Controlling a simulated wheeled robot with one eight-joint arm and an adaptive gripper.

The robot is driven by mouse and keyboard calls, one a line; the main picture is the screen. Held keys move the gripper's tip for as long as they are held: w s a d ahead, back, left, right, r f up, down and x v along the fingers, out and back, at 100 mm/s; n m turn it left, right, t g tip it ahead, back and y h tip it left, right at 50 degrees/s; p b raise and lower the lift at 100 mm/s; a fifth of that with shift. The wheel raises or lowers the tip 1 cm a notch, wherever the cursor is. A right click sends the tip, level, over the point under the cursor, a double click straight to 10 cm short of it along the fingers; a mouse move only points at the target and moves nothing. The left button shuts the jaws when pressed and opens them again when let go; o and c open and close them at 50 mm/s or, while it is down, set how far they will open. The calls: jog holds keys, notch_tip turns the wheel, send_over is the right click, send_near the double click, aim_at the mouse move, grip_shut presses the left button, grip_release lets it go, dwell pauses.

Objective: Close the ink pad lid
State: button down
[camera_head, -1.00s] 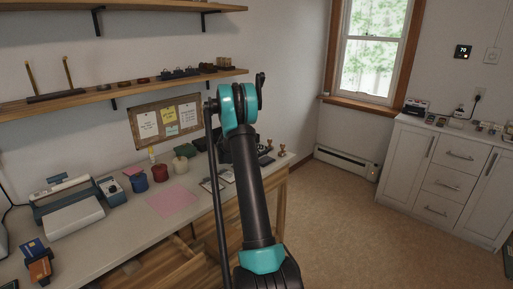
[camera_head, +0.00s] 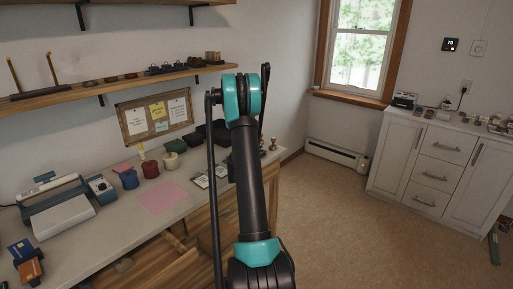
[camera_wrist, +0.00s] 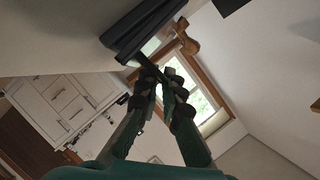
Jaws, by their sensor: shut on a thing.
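The dark ink pad (camera_wrist: 143,30) is at the top middle of the wrist view, a flat black case seen edge-on in layers. My gripper (camera_wrist: 160,76) has its green and black fingers close together at the case's lower edge, shut on a thin dark part that looks like its lid. The fingers cover much of that part, so how far the lid stands open cannot be told. In the head view my arm hides the gripper. Dark boxes (camera_head: 212,132) show just left of the arm on the workbench, but I cannot tell which is the ink pad.
A wooden stamp-like handle (camera_wrist: 187,40) is close beyond the fingers. Open floor (camera_head: 325,220) lies to the right.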

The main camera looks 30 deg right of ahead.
jog(key=shift+s+f+m+t, duration=0.2)
jog(key=shift+f+m+t, duration=0.1)
jog(key=shift+f+m, duration=0.1)
dwell(0.3)
jog(key=c, duration=1.9)
grip_release()
jog(key=shift+c, duration=0.2)
jog(key=v, duration=1.2)
